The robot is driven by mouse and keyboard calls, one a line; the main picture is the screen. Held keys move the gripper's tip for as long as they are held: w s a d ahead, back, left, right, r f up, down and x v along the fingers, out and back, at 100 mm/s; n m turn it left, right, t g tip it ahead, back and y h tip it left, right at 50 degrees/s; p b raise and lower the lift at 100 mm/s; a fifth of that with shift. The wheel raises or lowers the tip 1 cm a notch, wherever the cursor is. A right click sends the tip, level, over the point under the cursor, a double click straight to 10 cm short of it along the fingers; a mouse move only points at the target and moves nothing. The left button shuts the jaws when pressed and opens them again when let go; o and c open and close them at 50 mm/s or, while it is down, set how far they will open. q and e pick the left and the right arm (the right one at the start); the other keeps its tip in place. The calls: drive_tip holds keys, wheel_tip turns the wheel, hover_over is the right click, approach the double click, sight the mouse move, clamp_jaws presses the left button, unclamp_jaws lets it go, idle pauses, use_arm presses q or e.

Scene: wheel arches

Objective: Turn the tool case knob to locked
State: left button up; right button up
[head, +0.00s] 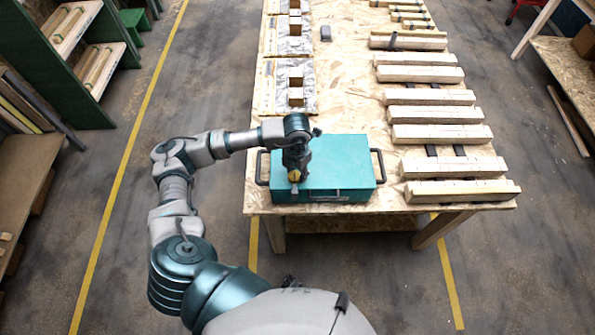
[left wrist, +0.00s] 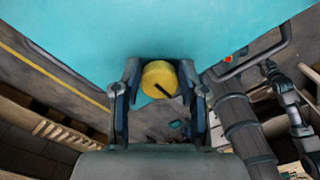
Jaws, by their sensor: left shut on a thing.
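The teal tool case (head: 342,160) lies on the near end of the wooden table, with dark handles at its left and right ends. My left gripper (head: 296,172) is over the left part of the case, pointing down. The yellow round knob (left wrist: 159,79) sits between its two fingers in the left wrist view, and the gripper is shut on it. A black line on the knob's face slants toward the lower right of that view. A small red mark (left wrist: 228,58) shows to the right of the knob. My right gripper is not in view.
Several pale wooden beams (head: 430,133) lie in rows on the right of the table (head: 345,95). Silvery sheets with wood blocks (head: 296,78) lie at the left. A small grey block (head: 326,33) sits farther back. A green shelf (head: 75,60) stands at the far left.

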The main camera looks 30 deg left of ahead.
sight(296, 172)
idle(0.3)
use_arm(q)
drive_tip(key=o, duration=1.1)
drive_tip(key=shift+a, duration=0.1)
drive_tip(key=shift+o, duration=0.2)
drive_tip(key=shift+r, duration=0.35)
wheel_tip(296, 172, up, 11)
